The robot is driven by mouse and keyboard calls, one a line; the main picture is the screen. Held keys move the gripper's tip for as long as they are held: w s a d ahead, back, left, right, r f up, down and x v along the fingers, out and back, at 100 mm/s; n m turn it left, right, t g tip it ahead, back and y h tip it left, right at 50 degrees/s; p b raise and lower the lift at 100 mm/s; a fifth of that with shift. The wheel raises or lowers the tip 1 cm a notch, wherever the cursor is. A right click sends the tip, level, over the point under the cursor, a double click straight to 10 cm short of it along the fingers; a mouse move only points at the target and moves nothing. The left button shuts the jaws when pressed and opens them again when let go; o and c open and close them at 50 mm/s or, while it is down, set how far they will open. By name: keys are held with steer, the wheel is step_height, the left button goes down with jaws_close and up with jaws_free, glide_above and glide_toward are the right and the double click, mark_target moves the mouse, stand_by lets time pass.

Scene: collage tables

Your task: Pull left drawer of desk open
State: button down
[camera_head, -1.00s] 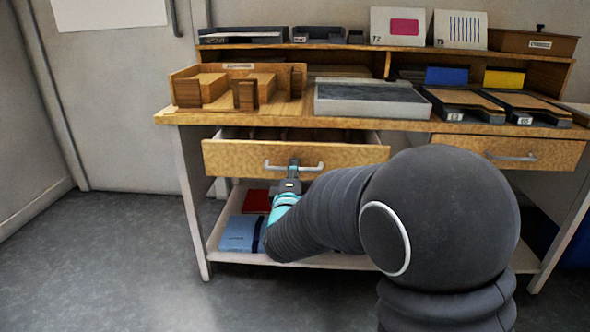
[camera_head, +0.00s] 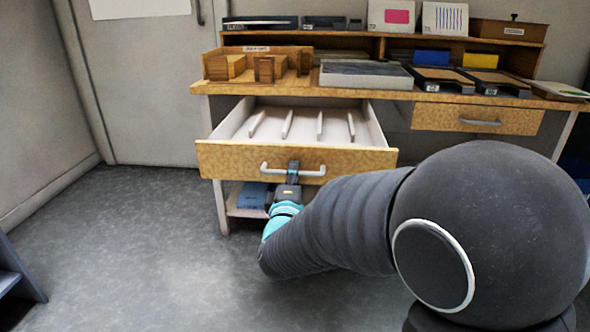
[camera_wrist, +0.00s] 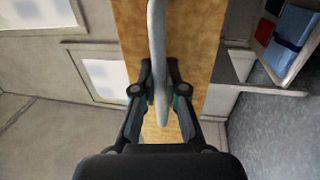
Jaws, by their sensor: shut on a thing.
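The left drawer (camera_head: 225,160) of the desk (camera_head: 380,92) stands well out from the desk, with its white inside and several thin dividers showing. Its front is light wood with a grey bar handle (camera_head: 262,168). My gripper (camera_head: 293,168) is at the middle of this handle, shut on it. In the wrist view the handle (camera_wrist: 157,40) runs up and down the picture between the two fingers of my gripper (camera_wrist: 160,80), with the wooden drawer front (camera_wrist: 195,40) behind it.
The right drawer (camera_head: 440,117) is shut. A blue box (camera_head: 252,195) lies on the low shelf under the open drawer. Wooden organisers, trays and cards stand on the desk. The floor (camera_head: 130,240) at left is clear, except for a dark blue-grey piece (camera_head: 15,270) at the left edge.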

steer(key=shift+s+f, duration=0.1)
steer(key=shift+s, duration=0.6)
steer(key=c, duration=1.2)
jaws_free()
steer(key=shift+s+a, duration=0.1)
steer(key=shift+s, duration=0.05)
steer(key=s+f, duration=0.2)
steer(key=s, duration=0.9)
steer(key=shift+s+a, duration=0.15)
steer(key=shift+s, duration=0.2)
